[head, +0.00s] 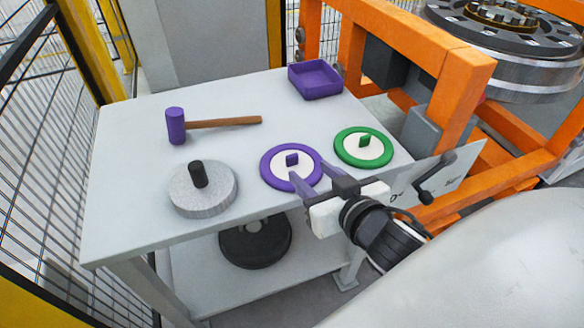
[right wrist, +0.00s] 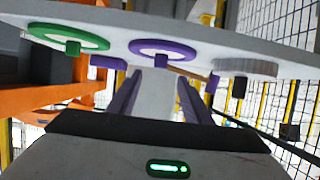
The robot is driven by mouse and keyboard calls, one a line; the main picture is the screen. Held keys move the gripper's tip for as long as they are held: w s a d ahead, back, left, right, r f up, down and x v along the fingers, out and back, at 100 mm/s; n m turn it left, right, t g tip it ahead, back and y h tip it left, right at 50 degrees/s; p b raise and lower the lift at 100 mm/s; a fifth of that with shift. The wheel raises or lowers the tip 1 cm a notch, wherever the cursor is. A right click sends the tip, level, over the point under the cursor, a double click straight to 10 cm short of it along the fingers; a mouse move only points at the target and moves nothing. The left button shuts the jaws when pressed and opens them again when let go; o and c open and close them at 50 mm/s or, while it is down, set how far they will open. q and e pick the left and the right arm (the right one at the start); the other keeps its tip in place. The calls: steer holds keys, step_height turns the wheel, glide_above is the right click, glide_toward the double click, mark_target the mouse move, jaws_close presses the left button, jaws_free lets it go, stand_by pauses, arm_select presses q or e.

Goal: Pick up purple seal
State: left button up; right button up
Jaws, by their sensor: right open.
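The purple seal (head: 268,170) is a flat purple ring with a white middle and a small purple handle. It lies on the grey table in the head view, and also shows in the right wrist view (right wrist: 180,49). My right gripper (head: 308,182) is open, with its purple fingers at the near right edge of the seal. Nothing is between the fingers (right wrist: 157,85), and the seal's handle is ahead of them in the right wrist view. I cannot tell whether a finger touches the ring. My left gripper is not in view.
A green seal (head: 342,156) lies right of the purple one. A grey disc with black knob (head: 203,200), a purple mallet (head: 176,126) and a purple tray (head: 315,92) are also on the table (head: 130,230). An orange gantry frame (head: 455,90) stands at the right.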

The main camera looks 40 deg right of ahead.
mark_target(293, 157)
steer(key=b+x, duration=0.1)
steer(key=x, duration=0.3)
steer(key=shift+s+f+b, duration=0.1)
steer(key=shift+b, duration=0.2)
steer(key=shift+r+x, duration=0.2)
steer(key=shift+x, duration=2.4)
jaws_close()
